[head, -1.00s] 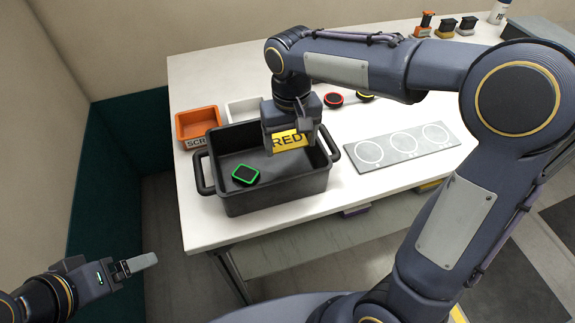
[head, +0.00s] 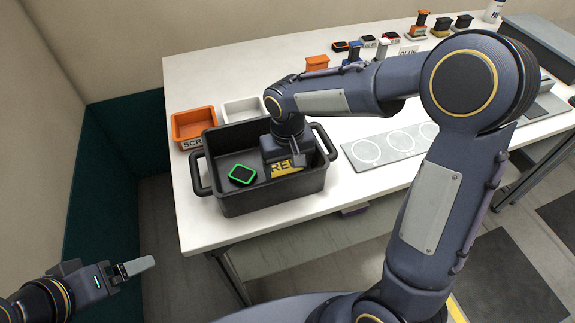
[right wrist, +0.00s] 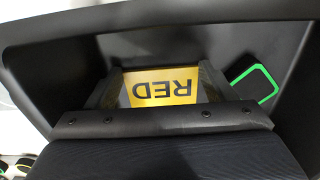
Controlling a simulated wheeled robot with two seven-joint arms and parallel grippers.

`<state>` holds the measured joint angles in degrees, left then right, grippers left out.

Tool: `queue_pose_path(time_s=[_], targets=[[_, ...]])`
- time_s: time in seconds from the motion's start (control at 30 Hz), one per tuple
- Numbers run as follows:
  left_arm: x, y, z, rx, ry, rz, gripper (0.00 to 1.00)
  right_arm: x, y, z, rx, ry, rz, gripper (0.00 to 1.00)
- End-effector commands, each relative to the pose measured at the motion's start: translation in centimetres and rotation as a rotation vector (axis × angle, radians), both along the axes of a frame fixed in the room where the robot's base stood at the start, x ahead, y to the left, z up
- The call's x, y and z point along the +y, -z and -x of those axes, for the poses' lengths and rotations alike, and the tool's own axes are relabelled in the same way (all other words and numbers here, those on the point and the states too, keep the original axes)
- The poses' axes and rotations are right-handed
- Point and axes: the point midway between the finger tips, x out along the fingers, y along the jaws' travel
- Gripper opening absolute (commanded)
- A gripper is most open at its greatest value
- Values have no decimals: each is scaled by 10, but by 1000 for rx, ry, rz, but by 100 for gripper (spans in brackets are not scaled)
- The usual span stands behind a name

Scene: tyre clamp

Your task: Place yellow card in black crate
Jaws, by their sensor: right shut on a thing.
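The black crate (head: 262,200) stands near the front left of the white table. My right gripper (head: 288,168) reaches down inside it, in its right part. It is shut on the yellow card (head: 284,169), which bears the word RED. In the right wrist view the card (right wrist: 162,87) sits between the two fingers (right wrist: 158,88), above or near the crate floor; I cannot tell whether it touches. My left gripper (head: 138,265) is at the lower left, away from the table, empty; its fingers look close together.
A black device with a green rim (head: 242,174) lies in the crate, left of my right gripper. An orange bin (head: 190,123) and a white bin (head: 243,110) stand behind the crate. A grey plate with circles (head: 390,147) lies to the right.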

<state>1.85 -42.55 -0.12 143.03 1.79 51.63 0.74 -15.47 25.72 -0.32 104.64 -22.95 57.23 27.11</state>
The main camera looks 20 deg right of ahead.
Motion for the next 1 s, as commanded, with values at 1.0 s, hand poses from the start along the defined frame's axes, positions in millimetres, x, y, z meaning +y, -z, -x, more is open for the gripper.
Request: queue_pose_path(time_s=[1.0], targets=[[0, -5, 0, 0, 0, 0, 89, 0, -97, 0, -3, -1, -1, 85]])
